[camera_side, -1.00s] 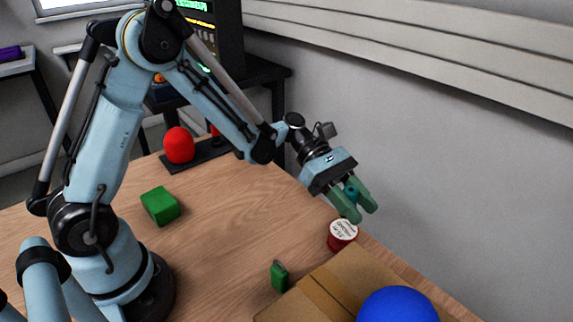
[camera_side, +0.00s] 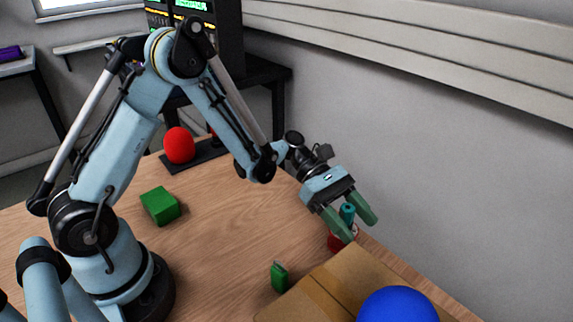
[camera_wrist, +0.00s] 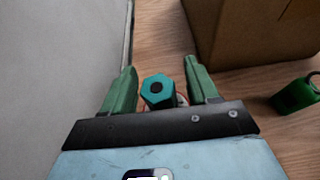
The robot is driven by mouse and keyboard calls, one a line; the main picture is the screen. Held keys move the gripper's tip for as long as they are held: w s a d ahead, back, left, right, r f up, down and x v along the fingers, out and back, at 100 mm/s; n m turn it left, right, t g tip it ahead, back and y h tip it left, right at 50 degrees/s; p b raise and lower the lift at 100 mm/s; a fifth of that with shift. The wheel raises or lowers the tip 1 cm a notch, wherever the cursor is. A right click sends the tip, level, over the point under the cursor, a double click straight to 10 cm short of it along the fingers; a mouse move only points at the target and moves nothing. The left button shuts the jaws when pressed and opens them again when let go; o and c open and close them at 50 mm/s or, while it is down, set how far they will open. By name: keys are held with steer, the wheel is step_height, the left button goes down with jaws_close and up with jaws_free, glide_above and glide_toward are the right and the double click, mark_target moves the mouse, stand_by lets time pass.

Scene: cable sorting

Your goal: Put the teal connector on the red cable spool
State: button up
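The teal connector (camera_side: 347,211) stands upright on the red cable spool (camera_side: 335,243), as far as the side view shows. The spool is partly hidden behind a finger. In the wrist view the connector's hexagonal end (camera_wrist: 157,87) is between my fingers, with a gap on each side. Only a bit of the spool's rim (camera_wrist: 181,100) shows beneath it there. My gripper (camera_side: 360,229) is open around the connector, its fingers pointing down; both fingers also show in the wrist view (camera_wrist: 160,70).
A small green canister (camera_side: 279,277) stands left of the box. A green block (camera_side: 160,205) and a red ball (camera_side: 179,146) are farther left. The wall is close behind.

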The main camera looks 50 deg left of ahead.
steer(key=shift+r, duration=0.1)
steer(key=shift+a+r, duration=0.15)
steer(key=shift+a, duration=0.2)
steer(key=v, duration=1.1)
steer(key=s+a+r+m+t+y, duration=0.2)
steer(key=m+y, duration=0.4)
steer(key=m, duration=0.3)
steer(key=s+a+r+m+t+y, duration=0.2)
steer(key=s+m+t+y, duration=0.3)
steer(key=s+m+y, duration=0.2)
steer(key=shift+s+a+m, duration=0.3)
steer(key=shift+m, duration=0.7)
